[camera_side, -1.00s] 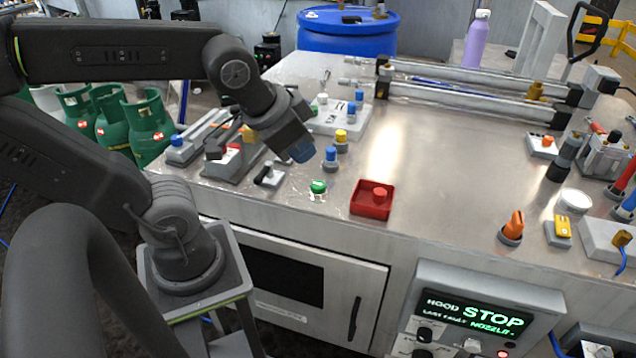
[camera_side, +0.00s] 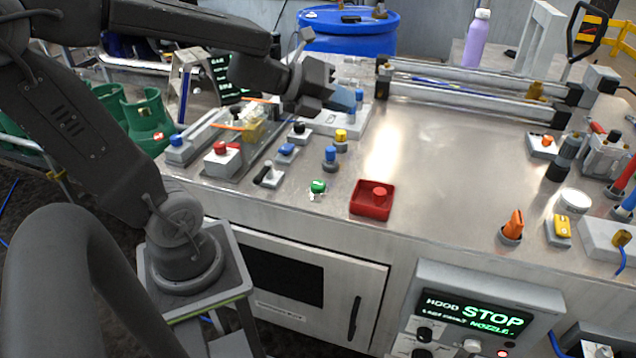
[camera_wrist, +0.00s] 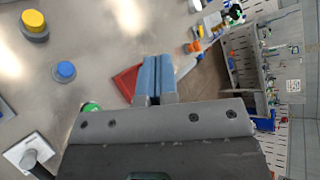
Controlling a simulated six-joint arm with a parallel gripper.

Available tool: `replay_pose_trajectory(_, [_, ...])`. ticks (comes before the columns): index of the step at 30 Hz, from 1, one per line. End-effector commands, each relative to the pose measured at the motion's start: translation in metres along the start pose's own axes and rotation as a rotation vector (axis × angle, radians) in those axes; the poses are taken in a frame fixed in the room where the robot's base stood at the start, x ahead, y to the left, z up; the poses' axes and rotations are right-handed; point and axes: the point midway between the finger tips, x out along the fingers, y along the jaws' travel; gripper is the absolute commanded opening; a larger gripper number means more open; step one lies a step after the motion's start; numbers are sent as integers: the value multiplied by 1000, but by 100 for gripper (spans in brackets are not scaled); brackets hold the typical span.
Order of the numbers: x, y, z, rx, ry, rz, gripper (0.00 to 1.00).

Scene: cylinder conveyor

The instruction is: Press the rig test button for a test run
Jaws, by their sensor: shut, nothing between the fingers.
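My gripper (camera_side: 347,99) is in the air over the back-left part of the metal bench, its blue fingers shut and empty. In the wrist view the shut fingers (camera_wrist: 152,80) point across the bench. Several buttons stand on the bench and I read no label naming the rig test button. A green button (camera_side: 318,186) is near the front edge, beside a red button (camera_side: 379,192) in a red square tray (camera_side: 357,208). A blue button (camera_side: 330,155) and a yellow button (camera_side: 341,135) are behind them. The wrist view also shows the green button (camera_wrist: 90,107), partly hidden by my gripper.
A red button on a box (camera_side: 221,148), a blue switch (camera_side: 287,149) and a black lever (camera_side: 266,172) crowd the left. An orange knob (camera_side: 512,226) stands front right. Long metal rails (camera_side: 470,97) cross the back. The bench middle is clear. A panel display (camera_side: 475,314) reads STOP.

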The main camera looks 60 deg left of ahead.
Motion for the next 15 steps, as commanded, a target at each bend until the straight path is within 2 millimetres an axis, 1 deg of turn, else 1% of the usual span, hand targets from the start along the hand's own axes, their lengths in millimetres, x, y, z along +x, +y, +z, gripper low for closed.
replay_pose_trajectory(1, [-1, 8, -5, 79, 70, 15, 0])
replay_pose_trajectory(3, [-3, 19, -13, 182, 168, 31, 0])
replay_pose_trajectory(6, [-10, 32, -22, 293, 289, 51, 0])
replay_pose_trajectory(10, [-17, 45, -30, 379, 397, 69, 0])
replay_pose_trajectory(15, [-22, 52, -34, 419, 452, 77, 0])
